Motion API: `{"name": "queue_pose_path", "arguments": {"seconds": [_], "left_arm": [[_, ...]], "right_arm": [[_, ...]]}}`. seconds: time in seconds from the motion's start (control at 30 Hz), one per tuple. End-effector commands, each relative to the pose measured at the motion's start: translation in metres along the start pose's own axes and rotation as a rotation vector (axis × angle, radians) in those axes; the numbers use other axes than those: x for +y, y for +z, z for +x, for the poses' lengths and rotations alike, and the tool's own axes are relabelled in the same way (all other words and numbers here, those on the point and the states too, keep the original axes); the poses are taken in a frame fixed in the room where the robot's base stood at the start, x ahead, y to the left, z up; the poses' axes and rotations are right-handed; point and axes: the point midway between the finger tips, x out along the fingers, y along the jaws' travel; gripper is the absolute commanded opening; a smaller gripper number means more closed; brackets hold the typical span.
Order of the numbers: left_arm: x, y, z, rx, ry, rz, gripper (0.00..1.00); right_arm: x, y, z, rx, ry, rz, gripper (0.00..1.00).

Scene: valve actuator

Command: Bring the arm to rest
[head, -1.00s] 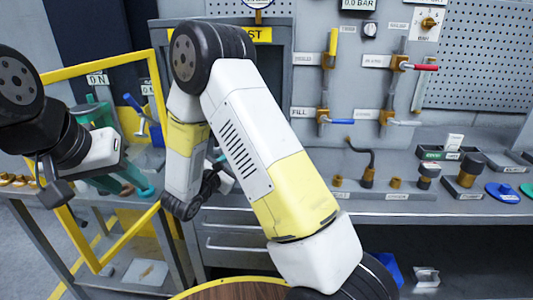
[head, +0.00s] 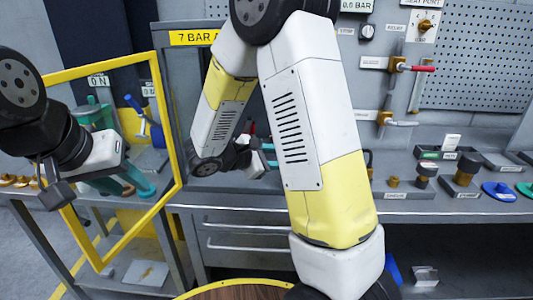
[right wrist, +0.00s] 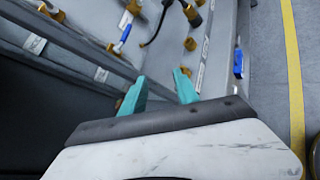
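My right arm (head: 318,130) stands bent across the middle of the head view, its elbow at the top edge. Its forearm hangs down to the right gripper (head: 270,157), small and partly hidden behind the upper arm, in front of the bench. In the right wrist view the right gripper (right wrist: 160,92) shows two teal fingers standing apart with nothing between them. My left gripper (head: 122,184) is at the left, by the yellow frame; its teal fingers look apart and I see nothing held, though the teal parts behind crowd the view.
A yellow frame (head: 110,63) stands close to the left gripper. Behind my right arm are a grey bench (head: 430,207) with fittings and blue caps (head: 498,191), and a panel with a red-handled valve (head: 415,68). A yellow floor line (right wrist: 293,75) shows in the right wrist view.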

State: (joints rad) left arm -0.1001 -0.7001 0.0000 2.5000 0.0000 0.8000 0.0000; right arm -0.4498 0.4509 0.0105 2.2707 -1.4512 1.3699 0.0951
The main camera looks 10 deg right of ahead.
Motion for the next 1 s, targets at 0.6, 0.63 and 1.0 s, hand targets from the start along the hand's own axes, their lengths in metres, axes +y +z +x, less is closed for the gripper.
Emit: {"name": "queue_pose_path", "arguments": {"seconds": [0.6, 0.63, 1.0], "left_arm": [[0.0, 0.0, 0.0, 0.0, 0.0, 0.0, 0.36], [0.0, 0.0, 0.0, 0.0, 0.0, 0.0, 0.36], [0.0, 0.0, 0.0, 0.0, 0.0, 0.0, 0.36]], "right_arm": [[-0.053, 0.056, -0.004, 0.097, -0.296, 0.263, 0.37], [-0.062, 0.063, -0.007, 0.122, -0.348, 0.317, 0.37], [-0.121, 0.099, -0.093, 0.529, -0.842, 1.024, 0.37]]}}
